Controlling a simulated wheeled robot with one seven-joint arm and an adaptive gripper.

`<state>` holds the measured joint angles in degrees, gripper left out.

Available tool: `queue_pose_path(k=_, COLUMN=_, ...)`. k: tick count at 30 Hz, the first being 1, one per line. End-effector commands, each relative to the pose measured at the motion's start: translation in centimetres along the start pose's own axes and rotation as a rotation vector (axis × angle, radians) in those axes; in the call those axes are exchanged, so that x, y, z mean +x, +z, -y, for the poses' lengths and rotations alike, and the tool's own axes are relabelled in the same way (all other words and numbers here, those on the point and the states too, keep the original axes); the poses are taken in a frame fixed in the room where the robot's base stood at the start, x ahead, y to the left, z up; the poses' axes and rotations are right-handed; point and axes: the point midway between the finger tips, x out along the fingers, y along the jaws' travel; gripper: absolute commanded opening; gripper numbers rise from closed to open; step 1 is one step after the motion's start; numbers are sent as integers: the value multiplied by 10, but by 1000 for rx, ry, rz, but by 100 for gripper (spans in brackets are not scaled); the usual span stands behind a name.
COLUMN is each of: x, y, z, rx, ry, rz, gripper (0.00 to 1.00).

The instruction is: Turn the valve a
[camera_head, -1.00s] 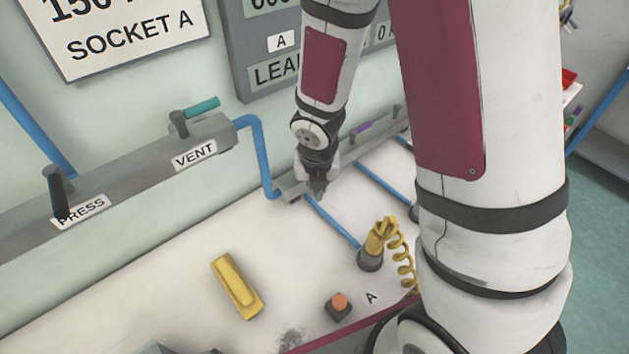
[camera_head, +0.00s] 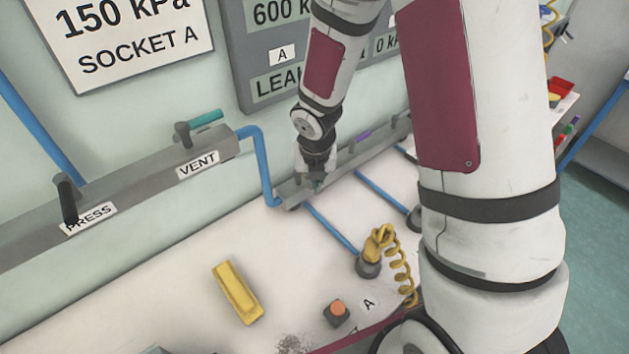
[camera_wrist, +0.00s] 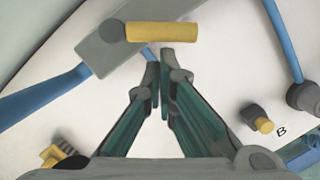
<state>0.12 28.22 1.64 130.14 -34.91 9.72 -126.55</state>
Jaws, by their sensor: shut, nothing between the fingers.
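A valve with a yellow bar handle (camera_wrist: 168,33) sits on the end of a grey manifold block (camera_wrist: 98,52) in the wrist view. Its round grey pivot is at the handle's left end, and the handle points right. I see no letter on this valve, so I cannot tell if it is valve a. My gripper (camera_wrist: 165,52) is shut and empty, its tips just below the handle; contact is unclear. In the head view my gripper (camera_head: 317,183) is over the near end of the grey rail (camera_head: 292,196) and hides the yellow handle.
The left rail carries a black PRESS lever (camera_head: 67,199) and a teal VENT lever (camera_head: 205,118). A purple handle (camera_head: 361,135) is farther along the right rail. Blue pipes, a yellow coiled hose (camera_head: 403,276), an orange button (camera_head: 338,307) and a yellow block (camera_head: 237,292) are on the bench.

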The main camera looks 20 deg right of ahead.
Motion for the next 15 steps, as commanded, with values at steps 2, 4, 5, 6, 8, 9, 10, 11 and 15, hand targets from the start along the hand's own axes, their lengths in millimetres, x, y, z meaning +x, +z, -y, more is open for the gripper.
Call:
queue_pose_path(k=2, x=-1, y=0, z=2, rx=-15, ry=4, rz=-1, gripper=0)
queue_pose_path(k=4, x=0, y=1, z=3, rx=-31, ry=8, rz=-1, gripper=0)
queue_pose_path(k=5, x=0, y=1, z=2, rx=-36, ry=10, rz=-1, gripper=0)
queue_pose_path(k=6, x=0, y=1, z=2, rx=-41, ry=11, rz=0, gripper=0)
queue_pose_path(k=8, x=0, y=2, z=3, rx=-50, ry=13, rz=0, gripper=0)
queue_pose_path(k=9, x=0, y=2, z=3, rx=-56, ry=14, rz=0, gripper=0)
queue_pose_path(k=10, x=0, y=2, z=3, rx=-60, ry=15, rz=0, gripper=0)
queue_pose_path(k=11, x=0, y=2, z=4, rx=-64, ry=16, rz=0, gripper=0)
queue_pose_path(k=15, x=0, y=3, z=4, rx=-87, ry=23, rz=0, gripper=0)
